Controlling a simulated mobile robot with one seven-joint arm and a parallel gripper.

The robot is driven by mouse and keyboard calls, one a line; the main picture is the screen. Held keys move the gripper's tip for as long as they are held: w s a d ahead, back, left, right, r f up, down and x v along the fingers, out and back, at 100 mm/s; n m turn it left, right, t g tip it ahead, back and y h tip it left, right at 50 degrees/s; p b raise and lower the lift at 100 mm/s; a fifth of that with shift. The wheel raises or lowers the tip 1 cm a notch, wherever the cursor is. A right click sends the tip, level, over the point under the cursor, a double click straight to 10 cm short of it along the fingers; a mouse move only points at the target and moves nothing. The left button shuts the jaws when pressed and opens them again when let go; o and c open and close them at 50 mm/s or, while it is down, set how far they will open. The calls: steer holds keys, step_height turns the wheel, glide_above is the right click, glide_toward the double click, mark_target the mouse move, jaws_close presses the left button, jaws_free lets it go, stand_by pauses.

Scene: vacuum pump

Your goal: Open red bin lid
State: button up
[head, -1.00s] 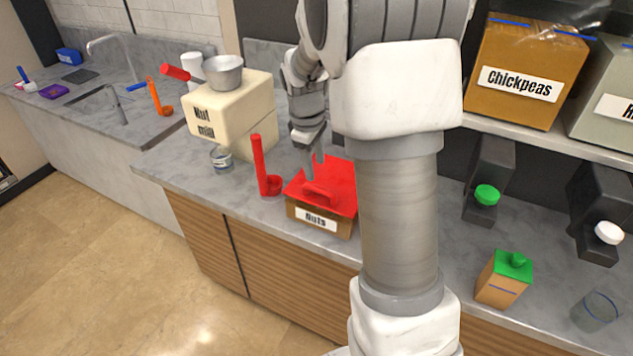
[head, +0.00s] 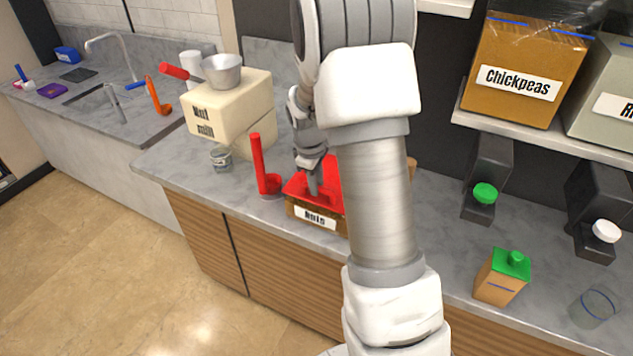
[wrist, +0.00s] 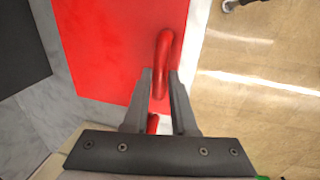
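The red lid (head: 303,183) lies on top of a brown bin labelled Nuts (head: 316,217) on the counter. The lid fills much of the wrist view (wrist: 110,45), with its raised red handle (wrist: 161,60) near the lid's edge. My gripper (wrist: 160,80) points down over the lid, one finger on each side of the handle. In the head view my gripper (head: 314,185) is partly blocked by my arm, which also hides the bin's right side. No clear gap shows between lid and bin.
A red upright-handled scoop (head: 262,170) stands just left of the bin. Left of it are a cream mill (head: 230,108) and a small jar (head: 221,157). A green-lidded container (head: 500,280) and a clear glass (head: 594,306) stand to the right, below a shelf.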

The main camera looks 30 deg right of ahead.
jaws_close()
stand_by(1.1)
